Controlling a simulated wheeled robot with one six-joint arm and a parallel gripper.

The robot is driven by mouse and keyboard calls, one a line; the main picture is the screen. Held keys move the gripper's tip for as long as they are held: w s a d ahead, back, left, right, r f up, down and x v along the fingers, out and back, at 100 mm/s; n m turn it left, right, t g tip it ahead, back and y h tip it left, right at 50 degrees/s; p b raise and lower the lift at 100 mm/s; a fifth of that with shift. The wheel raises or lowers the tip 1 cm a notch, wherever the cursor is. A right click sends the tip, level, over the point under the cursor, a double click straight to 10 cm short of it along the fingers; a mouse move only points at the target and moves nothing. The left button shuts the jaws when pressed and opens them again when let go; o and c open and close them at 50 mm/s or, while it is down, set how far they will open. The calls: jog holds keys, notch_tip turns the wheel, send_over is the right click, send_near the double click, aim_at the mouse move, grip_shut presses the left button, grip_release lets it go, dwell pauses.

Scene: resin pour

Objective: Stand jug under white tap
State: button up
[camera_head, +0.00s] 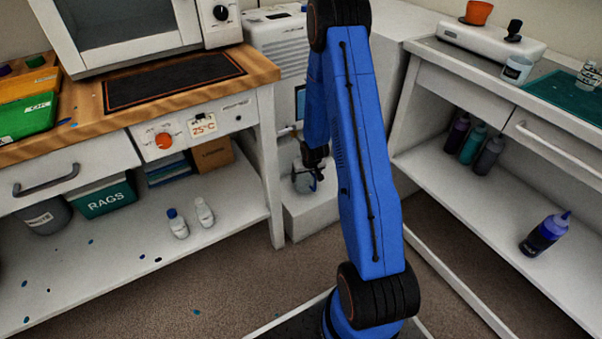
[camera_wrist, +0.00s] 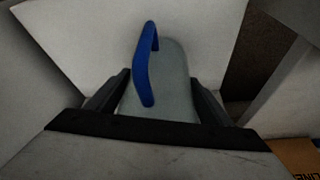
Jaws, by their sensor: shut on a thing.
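The jug (camera_wrist: 172,78) is pale grey with a blue handle (camera_wrist: 142,75). It sits between my two dark fingers in the wrist view. In the head view my gripper (camera_head: 314,163) is shut on the jug (camera_head: 303,184), low in front of the white machine (camera_head: 282,50) between the two benches. The jug is just above or on a pale block (camera_head: 309,215); I cannot tell which. My blue arm hides part of the machine. I cannot make out a white tap.
The left bench (camera_head: 255,68) carries an oven (camera_head: 125,30), a dark mat and colored bins. Its lower shelf holds two small white bottles (camera_head: 204,212) and a rags bin (camera_head: 107,198). The right bench (camera_head: 455,60) has several bottles on its lower shelf. Floor (camera_head: 235,280) shows between the benches.

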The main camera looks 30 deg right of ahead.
jog(key=shift+f, duration=0.1)
jog(key=o, duration=1.1)
jog(key=s+a+r+h, duration=0.15)
jog(key=s+r, duration=0.35)
jog(key=r, duration=0.6)
jog(key=s+a+r, duration=0.2)
jog(key=s+r, duration=0.3)
jog(key=r, duration=0.7)
jog(key=s+a+r, duration=0.2)
jog(key=s+r, duration=0.2)
jog(key=r, duration=0.7)
jog(key=s+a+r+n, duration=0.1)
jog(key=s+a+r, duration=0.3)
jog(key=s, duration=0.4)
jog(key=s+a+r+y, duration=0.1)
jog(key=s+a+r, duration=0.3)
jog(key=s, duration=0.5)
jog(key=s+a+r+n+y, duration=0.1)
jog(key=s+a+r, duration=0.3)
jog(key=s, duration=0.4)
jog(key=shift+s+a+r+n, duration=0.1)
jog(key=shift+s+a+n, duration=0.1)
jog(key=shift+a+n, duration=0.15)
